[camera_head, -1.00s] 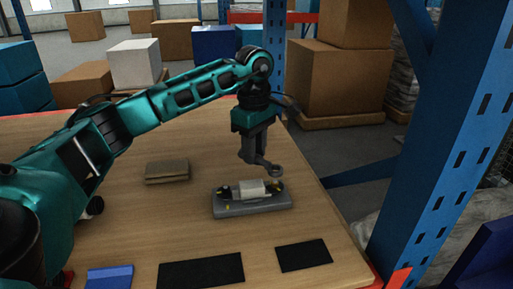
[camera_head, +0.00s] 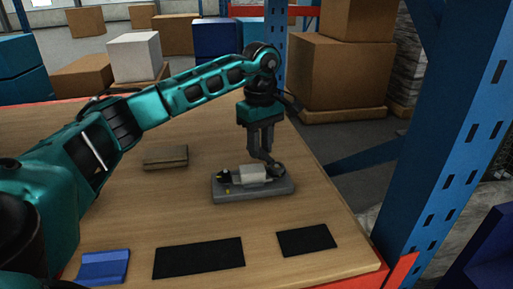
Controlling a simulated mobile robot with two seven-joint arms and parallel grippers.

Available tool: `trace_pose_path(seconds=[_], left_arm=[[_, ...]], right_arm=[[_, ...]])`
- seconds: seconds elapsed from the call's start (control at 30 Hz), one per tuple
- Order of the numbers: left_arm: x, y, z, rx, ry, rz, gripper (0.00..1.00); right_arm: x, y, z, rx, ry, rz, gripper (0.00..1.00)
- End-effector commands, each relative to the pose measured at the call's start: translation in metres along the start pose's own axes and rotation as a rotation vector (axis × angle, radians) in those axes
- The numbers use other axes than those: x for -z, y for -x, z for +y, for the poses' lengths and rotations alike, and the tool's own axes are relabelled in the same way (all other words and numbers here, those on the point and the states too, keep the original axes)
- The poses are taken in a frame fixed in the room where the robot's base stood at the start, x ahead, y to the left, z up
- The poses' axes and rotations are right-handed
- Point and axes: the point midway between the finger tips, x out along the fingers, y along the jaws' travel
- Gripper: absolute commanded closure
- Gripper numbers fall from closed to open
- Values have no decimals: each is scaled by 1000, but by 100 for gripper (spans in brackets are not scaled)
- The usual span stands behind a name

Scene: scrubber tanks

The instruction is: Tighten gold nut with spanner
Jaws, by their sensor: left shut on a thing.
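My left gripper (camera_head: 262,152) points down over the wooden table and is shut on a small grey spanner (camera_head: 277,169). The ring-like end of the spanner is at the right end of the scrubber tank assembly. This assembly is a white cylinder (camera_head: 253,174) with dark ends on a grey base (camera_head: 230,193). A small yellow-gold spot (camera_head: 227,190) shows near its left end. The right-end nut is hidden behind the spanner, so I cannot tell whether the spanner is around it or just above it. My right gripper is not in view.
A brown block (camera_head: 166,157) lies left of the base. Two black mats (camera_head: 199,258) and a blue block (camera_head: 104,267) lie along the near edge. A blue rack post (camera_head: 440,150) stands close to the table's right side. Bare table surrounds the base.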

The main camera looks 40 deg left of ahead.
Motion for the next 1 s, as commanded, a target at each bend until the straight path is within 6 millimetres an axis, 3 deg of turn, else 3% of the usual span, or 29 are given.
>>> trace_pose_path(seconds=[0.33,1.0], left_arm=[[-3,0,18,-1,-298,1,100],[-18,2,43,0,-807,1,100]], right_arm=[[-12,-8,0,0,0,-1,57],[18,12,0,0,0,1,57]])
